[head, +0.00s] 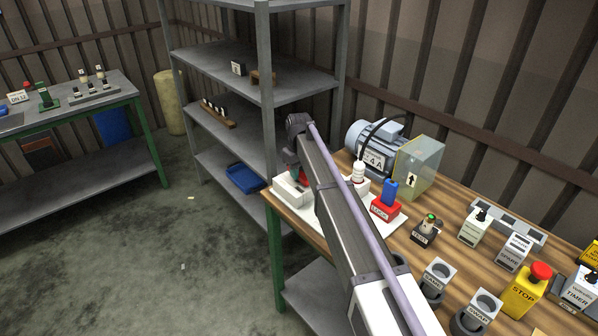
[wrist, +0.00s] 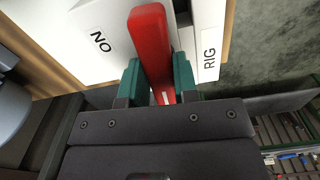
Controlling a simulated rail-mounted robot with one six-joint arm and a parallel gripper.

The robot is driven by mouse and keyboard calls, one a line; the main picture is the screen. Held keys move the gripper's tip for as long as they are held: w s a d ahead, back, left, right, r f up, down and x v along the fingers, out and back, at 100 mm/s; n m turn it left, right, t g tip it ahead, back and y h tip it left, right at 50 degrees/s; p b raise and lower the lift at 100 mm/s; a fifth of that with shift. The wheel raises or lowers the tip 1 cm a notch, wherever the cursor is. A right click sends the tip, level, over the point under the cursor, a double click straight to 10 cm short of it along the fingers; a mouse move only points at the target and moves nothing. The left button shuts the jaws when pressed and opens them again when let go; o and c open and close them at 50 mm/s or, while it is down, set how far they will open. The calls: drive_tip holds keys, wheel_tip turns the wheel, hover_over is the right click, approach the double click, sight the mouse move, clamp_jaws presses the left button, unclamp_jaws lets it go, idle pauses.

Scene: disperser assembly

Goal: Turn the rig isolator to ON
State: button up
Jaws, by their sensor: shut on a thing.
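The rig isolator is a white box (head: 290,191) at the left end of the bench in the head view. In the wrist view its white face (wrist: 75,35) carries a label with the letters O and N (wrist: 102,41) left of the handle and a RIG label (wrist: 209,55) to the right. Its red handle (wrist: 149,32) runs up the picture, leaning slightly left. My gripper (wrist: 157,82) is shut on the handle, with a green fingertip on each side. In the head view my arm hides part of the isolator, and my gripper (head: 302,172) is beside it.
Right of the isolator on the bench stand a red LOCK block (head: 385,209), a motor (head: 366,140), and a clear-sided box (head: 418,167). A yellow STOP box (head: 525,291) and other modules stand farther right. A grey shelf rack (head: 262,90) rises behind the isolator.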

drive_tip(key=m, duration=1.3)
drive_tip(key=shift+m, duration=1.9)
drive_tip(key=o, duration=0.9)
